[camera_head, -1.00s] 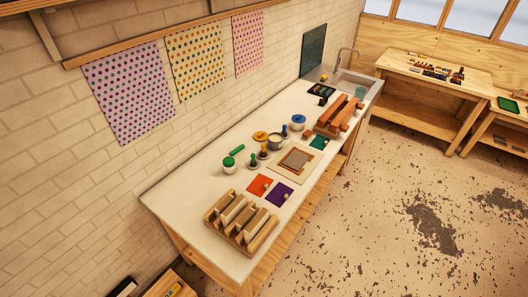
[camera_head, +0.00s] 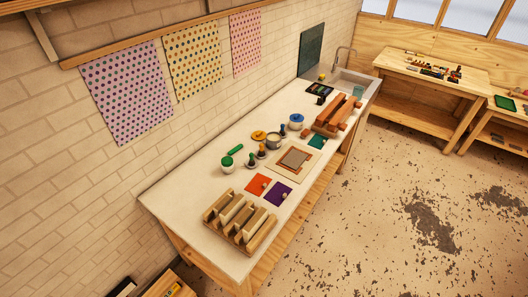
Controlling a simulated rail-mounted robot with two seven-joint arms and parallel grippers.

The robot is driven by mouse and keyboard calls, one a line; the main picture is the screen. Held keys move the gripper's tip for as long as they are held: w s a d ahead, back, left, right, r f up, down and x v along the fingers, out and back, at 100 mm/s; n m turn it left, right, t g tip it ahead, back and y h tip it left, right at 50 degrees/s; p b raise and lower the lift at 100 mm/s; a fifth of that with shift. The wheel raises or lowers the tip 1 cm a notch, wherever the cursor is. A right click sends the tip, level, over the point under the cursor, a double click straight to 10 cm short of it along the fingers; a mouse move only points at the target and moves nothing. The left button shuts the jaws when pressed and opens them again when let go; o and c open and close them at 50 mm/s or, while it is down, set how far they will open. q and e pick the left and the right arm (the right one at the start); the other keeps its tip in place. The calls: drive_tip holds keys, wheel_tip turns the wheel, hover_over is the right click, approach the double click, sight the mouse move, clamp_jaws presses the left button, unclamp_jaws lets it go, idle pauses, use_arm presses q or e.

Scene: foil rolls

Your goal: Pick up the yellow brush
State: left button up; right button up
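Several small upright tools with dark bases and coloured handles stand on the long white-topped table (camera_head: 185,190). One has a yellow-orange handle and may be the yellow brush (camera_head: 262,149); it is too small to be sure. A green-handled one (camera_head: 252,159) stands to its left and a blue-handled one (camera_head: 283,130) to its right, beyond a pot. Neither of my grippers is in view.
A wooden slotted rack (camera_head: 238,222) sits at the near end. Orange (camera_head: 257,186) and purple (camera_head: 279,194) cards, a framed screen (camera_head: 295,158), a grey pot (camera_head: 274,141), a yellow lid (camera_head: 259,135) and a wooden press (camera_head: 337,115) share the table.

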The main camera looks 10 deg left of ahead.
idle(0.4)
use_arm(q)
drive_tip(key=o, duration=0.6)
